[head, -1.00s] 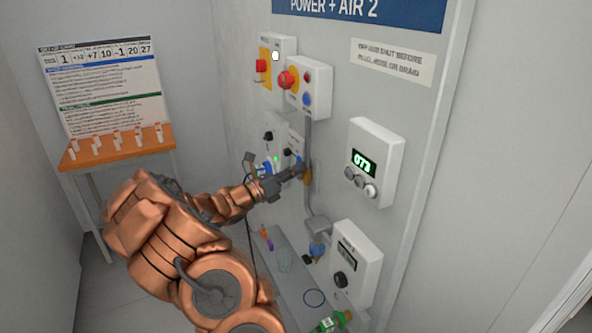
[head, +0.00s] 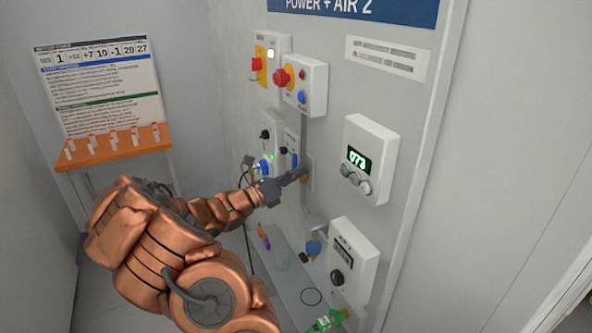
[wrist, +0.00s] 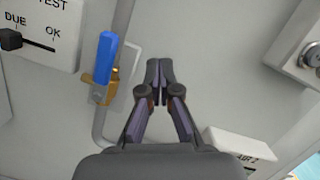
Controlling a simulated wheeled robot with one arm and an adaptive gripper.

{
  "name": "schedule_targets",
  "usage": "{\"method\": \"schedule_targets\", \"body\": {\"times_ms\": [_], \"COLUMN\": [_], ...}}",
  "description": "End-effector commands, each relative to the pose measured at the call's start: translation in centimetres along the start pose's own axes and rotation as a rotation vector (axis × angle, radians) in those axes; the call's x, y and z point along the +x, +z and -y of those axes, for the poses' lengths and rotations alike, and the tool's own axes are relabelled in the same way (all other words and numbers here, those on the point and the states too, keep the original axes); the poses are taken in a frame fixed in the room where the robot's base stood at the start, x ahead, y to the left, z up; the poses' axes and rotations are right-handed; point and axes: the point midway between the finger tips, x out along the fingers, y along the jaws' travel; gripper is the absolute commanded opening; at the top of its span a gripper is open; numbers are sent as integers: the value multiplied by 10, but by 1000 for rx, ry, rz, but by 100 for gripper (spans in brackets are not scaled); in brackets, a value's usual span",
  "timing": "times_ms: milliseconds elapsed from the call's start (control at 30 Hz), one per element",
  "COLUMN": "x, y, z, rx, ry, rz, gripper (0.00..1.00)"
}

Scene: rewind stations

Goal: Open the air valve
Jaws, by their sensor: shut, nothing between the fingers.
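The air valve has a blue lever (wrist: 106,58) and a brass body (wrist: 101,86) on a grey pipe in the wrist view. The lever lies roughly along the pipe. In the head view, part of the brass body (head: 304,179) shows by my fingertips. My gripper (wrist: 160,66) is shut and empty, its tips together in front of the bare panel. In the wrist view it is to the right of the lever, with a visible gap between them. In the head view my gripper (head: 301,171) is at the valve, partly hiding it.
A white box with a DUE/OK slider (wrist: 38,38) is left of the valve. A display box (head: 368,160) reading 073 is to the right, and another box (head: 352,262) is lower. Emergency stop boxes (head: 298,84) sit above. A shelf with small items (head: 282,262) is below.

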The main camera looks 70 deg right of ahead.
Motion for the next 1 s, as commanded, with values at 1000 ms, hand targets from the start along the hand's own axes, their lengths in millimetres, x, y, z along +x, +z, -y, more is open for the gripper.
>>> {"method": "schedule_targets", "body": {"times_ms": [1000], "x": [-97], "y": [12], "z": [28], "rx": [3], "ry": [-1], "rz": [-1], "gripper": [0]}}
